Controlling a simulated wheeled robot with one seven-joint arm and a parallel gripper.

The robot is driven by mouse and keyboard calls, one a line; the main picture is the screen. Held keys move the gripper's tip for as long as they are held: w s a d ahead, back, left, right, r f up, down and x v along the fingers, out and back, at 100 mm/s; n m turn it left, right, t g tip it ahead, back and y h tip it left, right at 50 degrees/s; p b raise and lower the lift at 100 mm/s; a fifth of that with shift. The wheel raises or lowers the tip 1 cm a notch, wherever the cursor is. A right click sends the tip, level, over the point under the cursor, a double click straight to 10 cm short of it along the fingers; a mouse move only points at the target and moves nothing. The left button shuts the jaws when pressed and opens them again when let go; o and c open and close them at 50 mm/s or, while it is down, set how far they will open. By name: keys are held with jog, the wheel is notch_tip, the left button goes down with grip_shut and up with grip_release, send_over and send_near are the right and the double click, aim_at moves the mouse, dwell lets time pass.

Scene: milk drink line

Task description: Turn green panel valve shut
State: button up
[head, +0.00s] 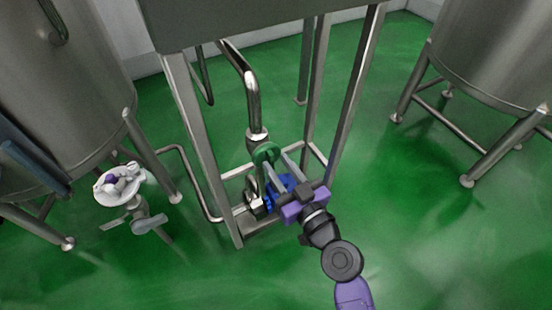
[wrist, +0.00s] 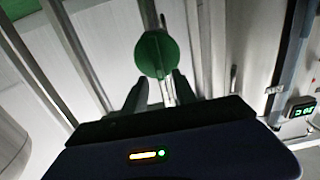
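The green panel valve (head: 266,153) is a round green handle on the steel pipe inside the metal frame. In the wrist view the green handle (wrist: 156,52) is just beyond my fingertips, with its lower edge near the gap between them. My gripper (head: 276,163) reaches the handle from the lower right. Its two fingers (wrist: 159,80) are spread apart, one toward each side of the handle. I cannot tell whether either finger touches it.
A blue part (head: 282,187) sits low behind my gripper. Steel frame legs (head: 205,150) stand on both sides of the pipe (head: 252,105). A tank (head: 65,90) with a white dish (head: 104,188) is at left, another tank (head: 495,50) at right. The green floor in front is clear.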

jog(key=shift+x, duration=0.95)
jog(key=shift+c, duration=0.4)
grip_shut()
